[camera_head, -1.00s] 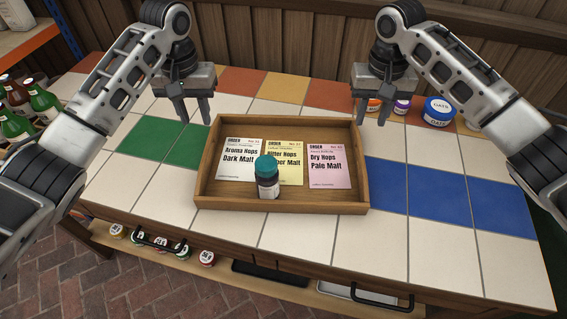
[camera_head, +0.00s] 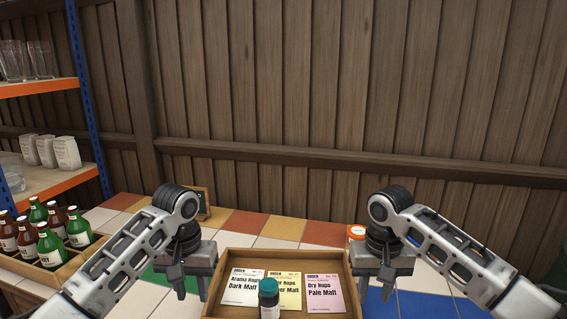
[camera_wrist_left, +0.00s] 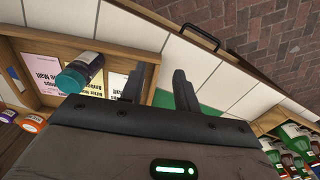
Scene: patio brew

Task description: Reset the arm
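My left gripper (camera_head: 190,283) hangs over the tiled counter just left of the wooden tray. In the left wrist view its two fingers (camera_wrist_left: 158,90) stand apart with nothing between them. My right gripper (camera_head: 374,284) hangs at the tray's right edge, its fingers apart and empty. The wooden tray (camera_head: 297,256) holds a white order card (camera_head: 243,284), a yellow card (camera_head: 290,287) and a pink card (camera_head: 324,291). A teal-capped jar (camera_head: 268,292) stands on the cards' front side, and it also shows in the left wrist view (camera_wrist_left: 80,72).
A crate of green and brown bottles (camera_head: 52,246) stands at the left. A shelf (camera_head: 45,183) with glasses and white packs rises behind it. A small dark sign (camera_head: 203,203) and an orange-lidded jar (camera_head: 356,232) stand towards the wooden wall (camera_head: 330,100).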

